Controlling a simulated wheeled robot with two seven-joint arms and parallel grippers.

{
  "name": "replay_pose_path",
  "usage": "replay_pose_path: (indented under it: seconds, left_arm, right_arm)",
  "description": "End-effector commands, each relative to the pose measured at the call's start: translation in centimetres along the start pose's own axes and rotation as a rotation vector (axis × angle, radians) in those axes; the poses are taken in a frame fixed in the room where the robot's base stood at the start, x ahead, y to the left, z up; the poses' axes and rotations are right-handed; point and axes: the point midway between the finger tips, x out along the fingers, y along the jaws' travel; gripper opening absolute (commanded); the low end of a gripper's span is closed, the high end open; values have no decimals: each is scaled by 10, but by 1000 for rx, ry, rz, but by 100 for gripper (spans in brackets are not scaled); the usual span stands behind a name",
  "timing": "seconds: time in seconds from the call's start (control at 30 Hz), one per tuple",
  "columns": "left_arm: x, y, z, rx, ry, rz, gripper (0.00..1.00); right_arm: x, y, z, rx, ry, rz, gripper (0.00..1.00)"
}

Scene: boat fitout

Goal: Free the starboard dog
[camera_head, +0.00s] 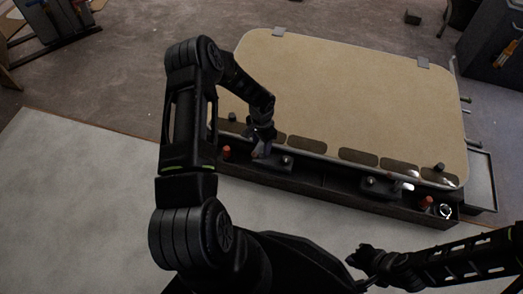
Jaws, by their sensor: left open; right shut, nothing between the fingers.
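A large beige panel (350,85) with rounded corners lies over a long dark tray-like frame (320,197). Two dark blocks with round knobs, which look like the dogs, sit along the near edge: a left one (284,162) and a right one (371,183). I cannot tell from the picture which is starboard. My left gripper (261,152) is open, pointing down right beside the left block; its arm partly hides the spot, and contact is unclear. My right gripper (356,257) is shut and empty, low in front of the frame, apart from both blocks.
A red cylinder (227,152) stands at the frame's left and another red cylinder (426,202) at its right. Black knobs stand on the panel's near corners, left (233,117) and right (439,167). A grey cabinet (490,45) is at the far right. Pale floor (80,200) at left is clear.

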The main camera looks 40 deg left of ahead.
Motion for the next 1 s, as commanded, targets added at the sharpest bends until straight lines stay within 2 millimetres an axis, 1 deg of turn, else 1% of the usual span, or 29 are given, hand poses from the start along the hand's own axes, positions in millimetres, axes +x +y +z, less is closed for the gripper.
replay_pose_path:
  seconds: [0.03,0.1,0.2,0.3,0.57,1.0]
  left_arm:
    - [12,1,1,-2,-1,2,49]
    - [22,1,1,-2,-1,2,49]
    - [32,0,0,-2,1,1,49]
    - [36,1,0,-1,1,2,49]
    - [36,0,0,-1,1,1,49]
    - [36,0,0,-1,1,1,14]
  right_arm:
    - [6,2,-1,1,2,1,0]
    - [9,4,-1,2,4,1,0]
    - [12,5,-2,2,7,1,0]
    - [13,5,-2,2,8,1,0]
    - [13,5,-2,2,8,1,0]
    - [13,5,-2,2,8,1,0]
